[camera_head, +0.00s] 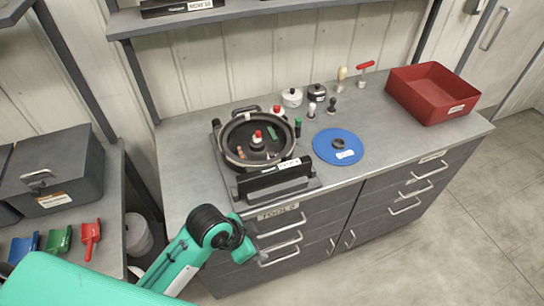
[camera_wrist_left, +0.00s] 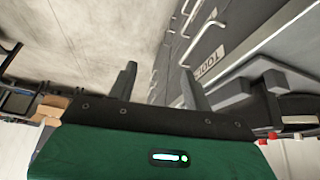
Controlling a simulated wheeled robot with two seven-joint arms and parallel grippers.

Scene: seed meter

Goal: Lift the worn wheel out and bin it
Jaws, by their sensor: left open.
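The seed meter (camera_head: 223,150) is an open round black housing on a grey stand on the bench, in the head view. A dark wheel (camera_head: 246,156) lies inside it, with a red-topped knob (camera_head: 257,136) at its middle. A red bin (camera_head: 456,108) stands at the right end of the bench and looks empty. My left gripper (camera_head: 257,240) is in front of the drawers, below the bench top and apart from the meter. In the left wrist view, its two fingers (camera_wrist_left: 158,88) are spread with nothing between them. My right gripper is not in view.
A blue disc (camera_head: 329,153) with a dark hub lies right of the meter. Several small knobs, pots and tools stand behind it, including a red-handled one (camera_head: 364,66). A shelf (camera_head: 240,16) hangs above. Coloured scoops (camera_head: 90,238) and a grey case (camera_head: 70,175) are at left.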

